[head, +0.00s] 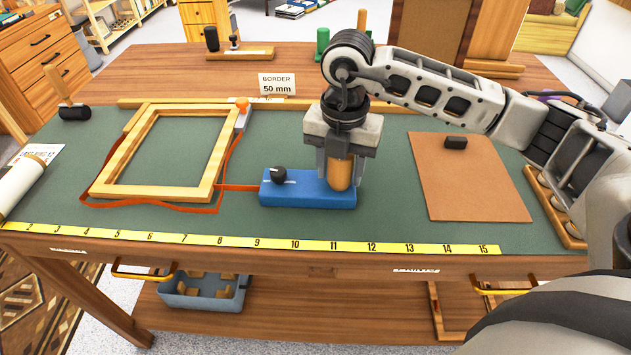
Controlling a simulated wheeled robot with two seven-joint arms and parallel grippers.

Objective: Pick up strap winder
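The strap winder (308,192) is a blue block with a black knob and an upright wooden handle (341,174). It sits on the green mat, right of the wooden frame. A red strap (238,187) runs from its left end and loops around the frame (207,172). My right gripper (340,165) points down over the winder's right end, with its fingers close against both sides of the handle. It appears shut on the handle, and the far side of the grip is hidden. My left gripper is not in view.
A brown board (472,185) with a black block lies to the right. A wooden tray (553,205) is at the right edge. A yellow ruler (240,242) runs along the front edge. A "BORDER 50 mm" card (277,84) stands behind. A paper roll (22,185) lies at left.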

